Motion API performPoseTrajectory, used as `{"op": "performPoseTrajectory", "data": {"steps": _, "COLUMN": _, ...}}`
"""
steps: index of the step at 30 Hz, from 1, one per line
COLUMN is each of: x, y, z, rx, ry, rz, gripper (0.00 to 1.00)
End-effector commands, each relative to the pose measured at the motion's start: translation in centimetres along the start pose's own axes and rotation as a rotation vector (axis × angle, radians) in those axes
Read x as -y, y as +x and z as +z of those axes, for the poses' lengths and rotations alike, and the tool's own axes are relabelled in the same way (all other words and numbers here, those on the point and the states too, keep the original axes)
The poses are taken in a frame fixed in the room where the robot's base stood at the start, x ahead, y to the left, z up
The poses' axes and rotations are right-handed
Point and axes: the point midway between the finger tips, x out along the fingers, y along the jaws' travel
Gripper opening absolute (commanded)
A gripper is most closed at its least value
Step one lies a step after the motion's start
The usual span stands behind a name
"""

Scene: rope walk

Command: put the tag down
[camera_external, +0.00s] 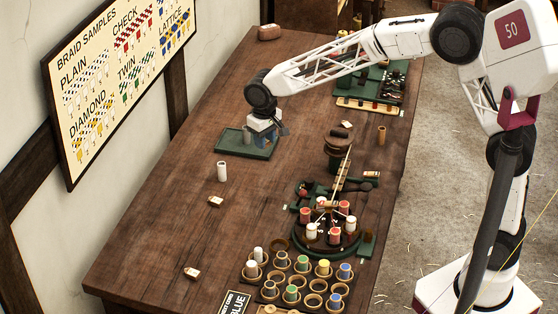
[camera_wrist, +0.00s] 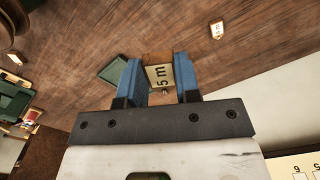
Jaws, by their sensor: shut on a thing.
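My gripper (camera_external: 272,131) hangs over the far left part of the table, at the right side of a small green tray (camera_external: 258,154). In the wrist view its two blue fingers (camera_wrist: 161,80) are shut on a tag (camera_wrist: 161,76), a cream and brown piece marked "5 m". The tag's face is turned to the wrist camera. In the external view the tag is hard to make out, and its height above the table cannot be told. A corner of a green thing, probably the tray (camera_wrist: 113,71), shows left of the fingers in the wrist view.
A white cylinder (camera_external: 222,171) stands in front of the tray. Other tags (camera_external: 215,201) lie on the table, and one shows in the wrist view (camera_wrist: 217,30). Bare wood lies left.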

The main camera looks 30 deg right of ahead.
Motion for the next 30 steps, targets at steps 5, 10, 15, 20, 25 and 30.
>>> {"op": "performPoseTrajectory", "data": {"steps": 5, "x": -5.1, "y": -0.1, "z": -0.4, "rx": -0.001, "ry": 0.09, "rz": 0.0, "gripper": 0.09}}
{"op": "performPoseTrajectory", "data": {"steps": 10, "x": -9.6, "y": -0.1, "z": -0.4, "rx": -0.001, "ry": 0.172, "rz": 0.0, "gripper": 0.09}}
{"op": "performPoseTrajectory", "data": {"steps": 15, "x": -14.1, "y": -0.2, "z": -0.1, "rx": -0.002, "ry": 0.254, "rz": -0.001, "gripper": 0.09}}
{"op": "performPoseTrajectory", "data": {"steps": 20, "x": -18.3, "y": -0.2, "z": 0.4, "rx": -0.002, "ry": 0.332, "rz": 0.0, "gripper": 0.09}}
{"op": "performPoseTrajectory", "data": {"steps": 25, "x": -22.6, "y": -0.1, "z": 1.2, "rx": -0.001, "ry": 0.414, "rz": 0.0, "gripper": 0.09}}
{"op": "performPoseTrajectory", "data": {"steps": 30, "x": -26.8, "y": -0.1, "z": 2.3, "rx": -0.001, "ry": 0.497, "rz": 0.0, "gripper": 0.09}}
